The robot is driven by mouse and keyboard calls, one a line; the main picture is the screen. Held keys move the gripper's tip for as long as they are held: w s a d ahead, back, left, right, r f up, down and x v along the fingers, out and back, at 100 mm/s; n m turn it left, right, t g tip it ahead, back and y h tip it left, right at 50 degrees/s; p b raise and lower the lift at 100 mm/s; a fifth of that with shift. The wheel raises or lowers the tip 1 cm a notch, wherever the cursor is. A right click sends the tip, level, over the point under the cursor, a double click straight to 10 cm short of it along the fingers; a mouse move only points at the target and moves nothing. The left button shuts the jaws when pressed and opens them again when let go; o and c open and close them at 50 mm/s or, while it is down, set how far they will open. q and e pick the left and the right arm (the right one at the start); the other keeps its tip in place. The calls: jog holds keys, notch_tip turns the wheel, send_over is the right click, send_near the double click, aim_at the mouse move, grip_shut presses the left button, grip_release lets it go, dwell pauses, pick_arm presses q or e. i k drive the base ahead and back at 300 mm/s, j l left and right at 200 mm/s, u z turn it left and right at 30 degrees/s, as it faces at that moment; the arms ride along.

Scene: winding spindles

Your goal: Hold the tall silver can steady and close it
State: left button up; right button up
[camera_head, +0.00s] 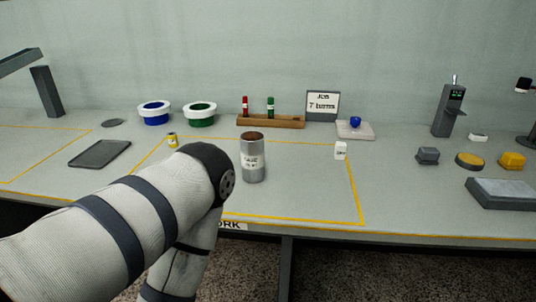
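The tall silver can (254,172) stands upright on the table near the middle, inside the yellow outline. It has a white label with dark lettering. Its top looks brown, and I cannot tell whether that is the opening or its contents. A flat grey disc (112,123) lies at the back left; I cannot tell if it is a lid. My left arm crosses the lower left of the view, its bend just left of the can. My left gripper is out of sight, and no part of my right arm or gripper shows.
A dark tray (100,154) lies left, with blue (154,120) and green (200,121) tubs behind. A small yellow-labelled jar (172,141) stands by my arm. A wooden rack (271,122) holds red and green pieces. A small white block (340,151) is right of the can; the table around it is clear.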

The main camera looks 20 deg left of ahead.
aim_at(252, 142)
jog(key=u, duration=1.2)
jog(key=j+z, duration=0.2)
jog(key=k+l, duration=0.05)
jog(key=l, duration=0.05)
